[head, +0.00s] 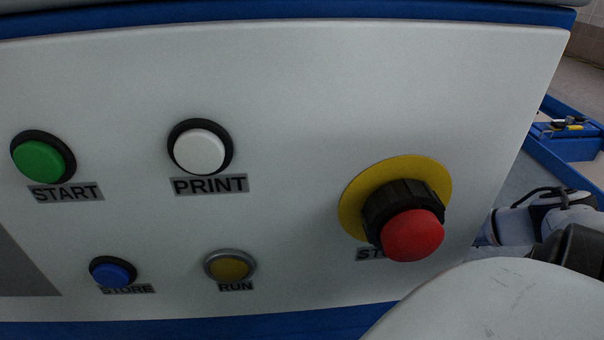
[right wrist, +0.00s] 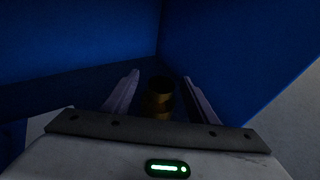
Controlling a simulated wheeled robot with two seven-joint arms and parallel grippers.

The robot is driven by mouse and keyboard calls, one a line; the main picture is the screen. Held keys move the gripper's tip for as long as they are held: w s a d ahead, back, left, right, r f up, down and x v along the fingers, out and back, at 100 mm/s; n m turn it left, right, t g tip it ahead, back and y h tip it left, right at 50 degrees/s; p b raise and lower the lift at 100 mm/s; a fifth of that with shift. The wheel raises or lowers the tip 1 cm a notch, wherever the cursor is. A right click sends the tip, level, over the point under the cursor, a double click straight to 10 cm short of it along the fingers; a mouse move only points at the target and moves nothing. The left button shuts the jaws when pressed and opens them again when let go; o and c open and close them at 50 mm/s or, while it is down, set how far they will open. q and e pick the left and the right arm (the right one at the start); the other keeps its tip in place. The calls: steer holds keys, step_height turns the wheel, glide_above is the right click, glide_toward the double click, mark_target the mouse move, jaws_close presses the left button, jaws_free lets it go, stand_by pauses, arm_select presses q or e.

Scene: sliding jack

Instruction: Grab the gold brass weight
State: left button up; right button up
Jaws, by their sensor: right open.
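The gold brass weight (right wrist: 160,98) shows in the right wrist view as a small dark-gold cylinder in a dim corner between blue walls. My right gripper (right wrist: 161,77) is open, with one finger on each side of the weight. Gaps show between the weight and both fingers, and it is not gripped. How deep the weight sits between the fingers is hard to tell in the dark. The weight is not visible in the head view, where part of my right arm (head: 550,215) shows at the right edge. My left gripper is not in view.
Blue walls (right wrist: 235,60) rise close around the right gripper. A pale control panel (head: 280,100) with coloured buttons fills most of the head view, with a red stop knob (head: 412,236) near my right arm. A blue bin (head: 568,147) holding small items stands at the far right.

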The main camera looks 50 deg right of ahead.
steer(key=b+x, duration=0.2)
steer(key=x, duration=0.3)
steer(key=shift+w+d+f, duration=0.1)
steer(key=shift+f, duration=0.1)
jaws_close()
steer(key=shift+r, duration=0.25)
